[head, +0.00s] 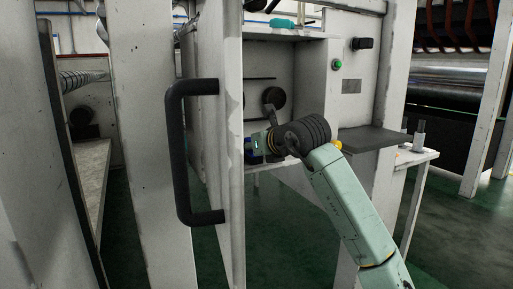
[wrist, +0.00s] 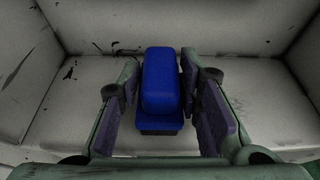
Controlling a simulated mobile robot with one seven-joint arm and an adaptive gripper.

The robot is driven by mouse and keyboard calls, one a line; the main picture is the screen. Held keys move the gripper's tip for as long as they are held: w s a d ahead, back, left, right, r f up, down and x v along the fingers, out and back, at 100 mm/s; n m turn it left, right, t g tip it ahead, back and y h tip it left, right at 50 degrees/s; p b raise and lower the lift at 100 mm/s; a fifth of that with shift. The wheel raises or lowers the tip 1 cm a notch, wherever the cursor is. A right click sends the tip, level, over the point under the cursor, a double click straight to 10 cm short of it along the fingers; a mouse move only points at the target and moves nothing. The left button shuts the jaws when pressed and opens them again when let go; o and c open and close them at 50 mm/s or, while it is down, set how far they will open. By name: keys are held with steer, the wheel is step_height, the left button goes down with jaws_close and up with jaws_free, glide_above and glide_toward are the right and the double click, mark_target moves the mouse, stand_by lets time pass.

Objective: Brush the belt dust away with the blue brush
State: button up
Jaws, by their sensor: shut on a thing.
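My gripper (wrist: 164,112) is shut on the blue brush (wrist: 160,82), which sits between its two fingers with its dark lower part toward me. In the head view my gripper (head: 262,143) is inside the opening of the white machine cabinet (head: 310,75), below a black roller (head: 274,97). Only a little of the blue brush shows there. In the wrist view a pale, worn surface (wrist: 75,100) lies below the brush, with walls around it. Dark marks (wrist: 70,72) show at the left; I cannot tell whether they are belt dust or worn paint.
A cabinet door with a black handle (head: 180,150) stands left of my arm. A dark shelf (head: 372,139) juts out at the right of the opening. A teal object (head: 283,23) lies on the ledge above. Green floor (head: 440,225) is open at the right.

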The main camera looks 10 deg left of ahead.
steer(key=shift+s+a+b, duration=0.3)
steer(key=shift+s+a, duration=0.1)
steer(key=shift+a, duration=0.2)
steer(key=shift+s+a+b, duration=0.25)
steer(key=shift+s+a, duration=0.1)
steer(key=shift+a, duration=0.2)
steer(key=shift+w+d+p, duration=0.45)
steer(key=shift+w+d, duration=0.35)
steer(key=shift+d, duration=0.35)
steer(key=shift+w+d+p, duration=0.45)
steer(key=shift+w+d, duration=0.3)
steer(key=shift+d, duration=0.45)
steer(key=shift+w+d+p, duration=0.45)
steer(key=shift+w+d, duration=0.35)
steer(key=shift+d, duration=0.35)
steer(key=shift+d, duration=0.1)
steer(key=shift+w+d+p, duration=0.65)
steer(key=shift+w+d, duration=0.1)
steer(key=shift+d, duration=0.3)
steer(key=shift+r, duration=0.15)
